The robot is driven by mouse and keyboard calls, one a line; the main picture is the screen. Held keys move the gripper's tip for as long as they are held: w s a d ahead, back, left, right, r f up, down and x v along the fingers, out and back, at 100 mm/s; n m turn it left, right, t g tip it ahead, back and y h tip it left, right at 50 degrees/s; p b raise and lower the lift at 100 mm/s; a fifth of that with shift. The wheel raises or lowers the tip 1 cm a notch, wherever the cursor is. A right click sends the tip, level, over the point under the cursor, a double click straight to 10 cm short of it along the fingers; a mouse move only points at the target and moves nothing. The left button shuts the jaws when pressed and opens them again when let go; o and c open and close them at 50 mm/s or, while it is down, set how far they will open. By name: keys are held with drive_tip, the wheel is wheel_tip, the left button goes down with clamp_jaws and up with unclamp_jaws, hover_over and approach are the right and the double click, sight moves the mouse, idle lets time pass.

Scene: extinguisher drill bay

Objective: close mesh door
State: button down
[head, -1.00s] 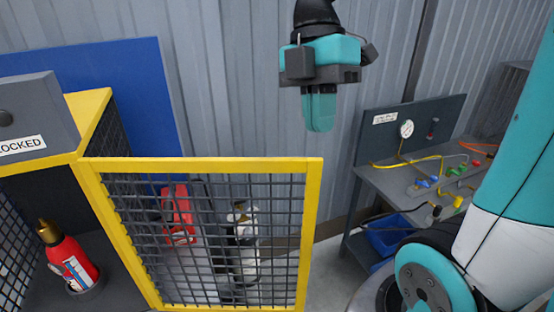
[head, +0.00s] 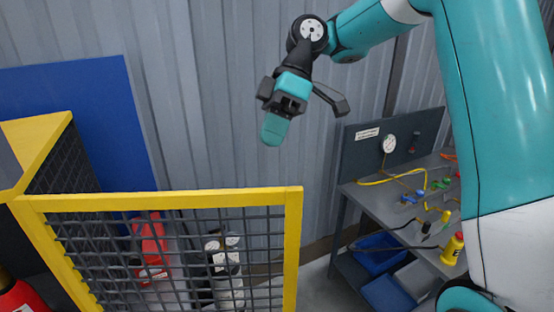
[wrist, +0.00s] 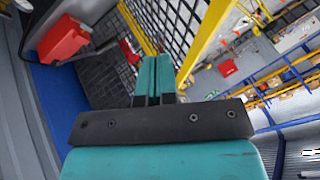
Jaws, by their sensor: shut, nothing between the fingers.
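The mesh door (head: 170,245) has a yellow frame with dark wire mesh and stands open, swung out to the right from the yellow-framed cage (head: 45,155) at left. Its free edge is the yellow upright (head: 292,250). My gripper (head: 271,131) is shut and empty, above the door's top rail near its free end, apart from it in the picture. In the wrist view my shut fingers (wrist: 153,75) point toward the yellow frame and mesh (wrist: 200,30). The door's lower part is cut off by the picture edge.
A red extinguisher (head: 18,298) is partly visible in the cage at lower left. Red and white items (head: 150,245) show through the mesh. A grey workbench (head: 385,195) with gauge and hoses stands at right. A corrugated wall is behind.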

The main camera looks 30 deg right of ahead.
sight(255, 199)
drive_tip(key=s+a+f+b, duration=0.1)
drive_tip(key=s+a+f, duration=0.1)
drive_tip(key=s+a+f+b, duration=0.3)
drive_tip(key=a+f+b, duration=0.1)
drive_tip(key=f, duration=0.1)
drive_tip(key=shift+s, duration=0.4)
drive_tip(key=shift+s+f, duration=0.1)
drive_tip(key=shift+s, duration=0.15)
drive_tip(key=shift+s+a, duration=0.1)
